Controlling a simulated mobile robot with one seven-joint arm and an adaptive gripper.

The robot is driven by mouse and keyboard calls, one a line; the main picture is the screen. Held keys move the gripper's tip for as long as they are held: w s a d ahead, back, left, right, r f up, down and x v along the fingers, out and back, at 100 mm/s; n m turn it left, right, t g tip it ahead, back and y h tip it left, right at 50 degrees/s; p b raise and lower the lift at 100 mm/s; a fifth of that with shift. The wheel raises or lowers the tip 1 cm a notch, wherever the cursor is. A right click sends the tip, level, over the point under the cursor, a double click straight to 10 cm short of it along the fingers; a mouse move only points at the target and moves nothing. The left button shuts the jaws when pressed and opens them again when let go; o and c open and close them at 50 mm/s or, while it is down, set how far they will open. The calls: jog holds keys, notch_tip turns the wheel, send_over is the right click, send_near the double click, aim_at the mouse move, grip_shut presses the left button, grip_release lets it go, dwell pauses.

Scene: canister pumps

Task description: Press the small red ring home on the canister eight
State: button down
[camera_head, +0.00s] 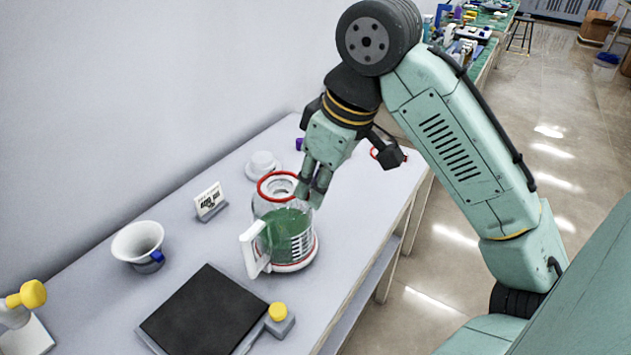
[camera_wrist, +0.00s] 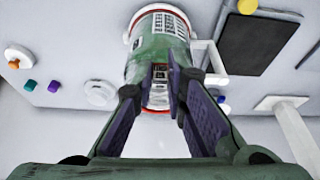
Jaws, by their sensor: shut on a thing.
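The glass canister (camera_head: 289,240) has green liquid, white scale markings and a white handle (camera_head: 254,247). It stands upright on the table; the wrist view shows its green wall (camera_wrist: 142,62) too. A red ring (camera_head: 266,180) lies around its top opening; part of it shows between my fingers in the wrist view (camera_wrist: 155,112). I cannot tell how far down it sits. My gripper (camera_head: 309,196) is shut at the right side of the opening, fingertips (camera_wrist: 162,78) close together. It seems to pinch the ring's edge; the contact is hidden.
A black pad (camera_head: 205,310) with a yellow knob (camera_head: 278,311), a white funnel (camera_head: 138,240), a sign (camera_head: 210,201) and a white round lid (camera_head: 263,165) surround the canister. The table's right edge is close.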

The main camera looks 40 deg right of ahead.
jog(key=shift+f+b, duration=0.6)
jog(key=shift+f, duration=0.7)
dwell(0.7)
jog(key=c, duration=1.5)
grip_release()
jog(key=shift+c, duration=0.2)
jog(key=shift+o, duration=0.3)
jog(key=o, duration=0.5)
jog(key=shift+s, duration=0.1)
jog(key=shift+s+d+p, duration=0.35)
jog(key=shift+s, duration=0.5)
jog(key=shift+s+d+p, duration=0.3)
jog(key=shift+s+d, duration=0.05)
jog(key=shift+s, duration=0.5)
jog(key=shift+r, duration=0.15)
